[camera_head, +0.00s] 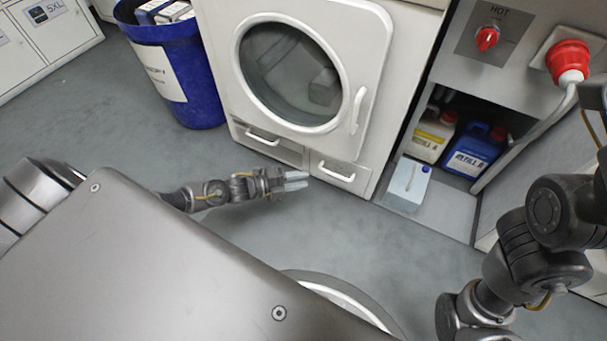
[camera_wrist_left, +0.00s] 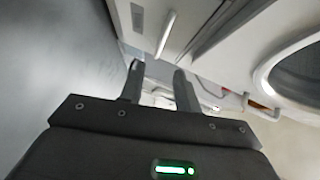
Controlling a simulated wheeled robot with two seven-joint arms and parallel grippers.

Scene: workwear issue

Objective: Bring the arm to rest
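My left arm reaches in from the left of the head view, low in front of the white washing machine (camera_head: 215,60). My left gripper (camera_head: 296,181) points right, with its two fingers apart and nothing between them. In the left wrist view the same gripper (camera_wrist_left: 158,85) shows two separated fingers with an empty gap. My right arm (camera_head: 520,250) is folded at the right edge of the head view; its gripper is not in view.
The machine's round door (camera_head: 362,68) is closed, and its lower drawers (camera_head: 335,172) are near my left gripper. A blue bin (camera_head: 205,100) stands left of the machine. Yellow-labelled (camera_head: 432,137) and blue (camera_head: 474,150) jugs sit in a right-hand recess. Grey floor (camera_head: 110,100) is clear at left.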

